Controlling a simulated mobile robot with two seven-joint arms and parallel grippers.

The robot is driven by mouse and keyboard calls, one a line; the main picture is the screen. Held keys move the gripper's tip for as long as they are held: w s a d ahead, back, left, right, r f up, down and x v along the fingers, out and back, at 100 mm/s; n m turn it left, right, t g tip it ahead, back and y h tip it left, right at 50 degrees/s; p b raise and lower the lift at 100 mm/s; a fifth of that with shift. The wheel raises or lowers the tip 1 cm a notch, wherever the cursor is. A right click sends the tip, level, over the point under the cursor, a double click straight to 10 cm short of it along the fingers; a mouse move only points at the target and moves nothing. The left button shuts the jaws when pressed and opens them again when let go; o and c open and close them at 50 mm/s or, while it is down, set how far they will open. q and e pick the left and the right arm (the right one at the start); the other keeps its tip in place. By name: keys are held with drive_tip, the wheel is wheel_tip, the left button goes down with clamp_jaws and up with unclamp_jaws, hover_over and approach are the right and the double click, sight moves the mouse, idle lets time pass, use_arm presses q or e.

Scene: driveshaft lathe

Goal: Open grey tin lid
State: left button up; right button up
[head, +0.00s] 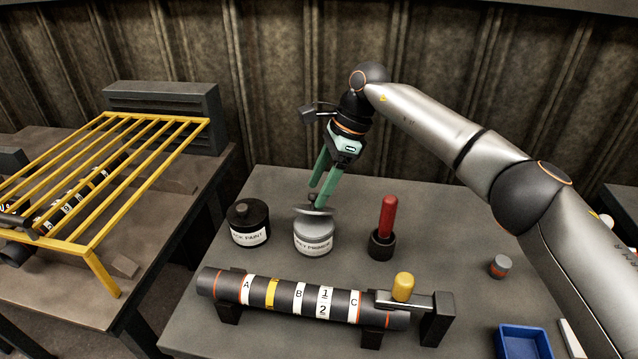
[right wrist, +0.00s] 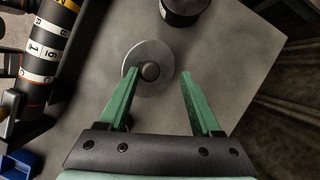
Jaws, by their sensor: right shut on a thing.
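The grey tin (head: 313,240), with a white label, stands on the table at the middle. Its grey round lid (head: 317,211) has a dark knob and shows at the top of the tin, slightly tilted, with its edge seeming to stand clear of the rim. My right gripper (head: 314,199) points down from above and is shut on the lid's knob. In the right wrist view the knob (right wrist: 149,71) lies between the green fingertips (right wrist: 158,74), close to the left one, and the lid disc (right wrist: 152,55) hides the tin. My left gripper is out of view.
A black paint tin (head: 249,223) stands left of the grey tin. A red-handled tool (head: 387,218) stands in a dark holder to the right. A striped, lettered shaft (head: 285,294) lies in front on supports. A blue tray (head: 523,342) is at front right.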

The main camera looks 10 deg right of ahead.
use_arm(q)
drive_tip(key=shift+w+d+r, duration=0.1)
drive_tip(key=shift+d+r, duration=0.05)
use_arm(e)
drive_tip(key=shift+d, duration=0.1)
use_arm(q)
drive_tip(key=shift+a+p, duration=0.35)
use_arm(e)
drive_tip(key=v, duration=1.2)
drive_tip(key=shift+r, duration=0.25)
drive_tip(key=shift+s+d, duration=0.1)
